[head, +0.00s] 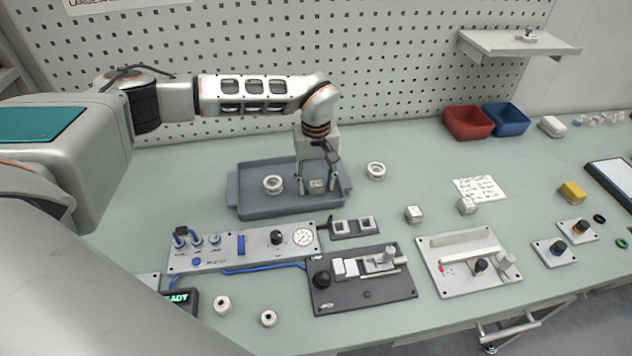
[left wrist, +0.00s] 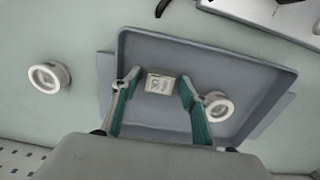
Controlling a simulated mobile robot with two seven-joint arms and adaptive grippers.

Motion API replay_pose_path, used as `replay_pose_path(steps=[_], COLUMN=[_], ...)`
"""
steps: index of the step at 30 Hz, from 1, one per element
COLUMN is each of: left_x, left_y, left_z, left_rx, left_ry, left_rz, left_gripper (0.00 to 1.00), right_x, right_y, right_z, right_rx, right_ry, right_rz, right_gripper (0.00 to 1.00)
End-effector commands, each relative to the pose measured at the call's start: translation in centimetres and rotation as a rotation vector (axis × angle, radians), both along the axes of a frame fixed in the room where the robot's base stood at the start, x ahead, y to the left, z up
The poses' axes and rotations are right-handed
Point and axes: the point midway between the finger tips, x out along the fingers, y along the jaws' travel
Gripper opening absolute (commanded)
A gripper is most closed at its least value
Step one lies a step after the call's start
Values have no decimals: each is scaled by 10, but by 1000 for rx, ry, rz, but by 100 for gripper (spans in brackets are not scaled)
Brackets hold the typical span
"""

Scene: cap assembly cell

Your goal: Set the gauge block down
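The gauge block (head: 317,186) is a small pale block with dark markings on its face. It is in the grey tray (head: 235,191) and also shows in the left wrist view (left wrist: 160,83). My left gripper (head: 317,184) points down over the tray, with one finger on each side of the block. In the left wrist view the fingers (left wrist: 158,88) are apart, with a visible gap between each finger and the block. The block appears to rest on the tray floor. My right gripper is not in view.
A white ring (head: 273,185) lies in the tray beside the gripper, and another ring (head: 376,171) stands on the table to the right. A gauge panel (head: 262,250) and a dark fixture (head: 340,295) are in front.

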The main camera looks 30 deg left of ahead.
Motion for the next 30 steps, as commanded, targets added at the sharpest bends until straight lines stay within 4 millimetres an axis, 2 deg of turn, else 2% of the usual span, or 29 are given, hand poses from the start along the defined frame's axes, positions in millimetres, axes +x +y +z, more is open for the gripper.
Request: replay_pose_path(steps=[5,8,21,27,30], left_x=[0,1,1,0,0], left_y=[0,0,1,0,0], left_z=[2,11,94,118,122], left_rx=[-1,0,2,0,1], left_ry=[-1,-1,-4,-1,-1], left_rz=[0,1,1,0,-1], left_gripper=[44,44,44,44,44], right_x=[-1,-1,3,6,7], right_y=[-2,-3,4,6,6], right_z=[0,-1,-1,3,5], right_rx=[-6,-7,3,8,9], right_ry=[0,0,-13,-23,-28], right_rz=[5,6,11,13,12], right_gripper=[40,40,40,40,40])
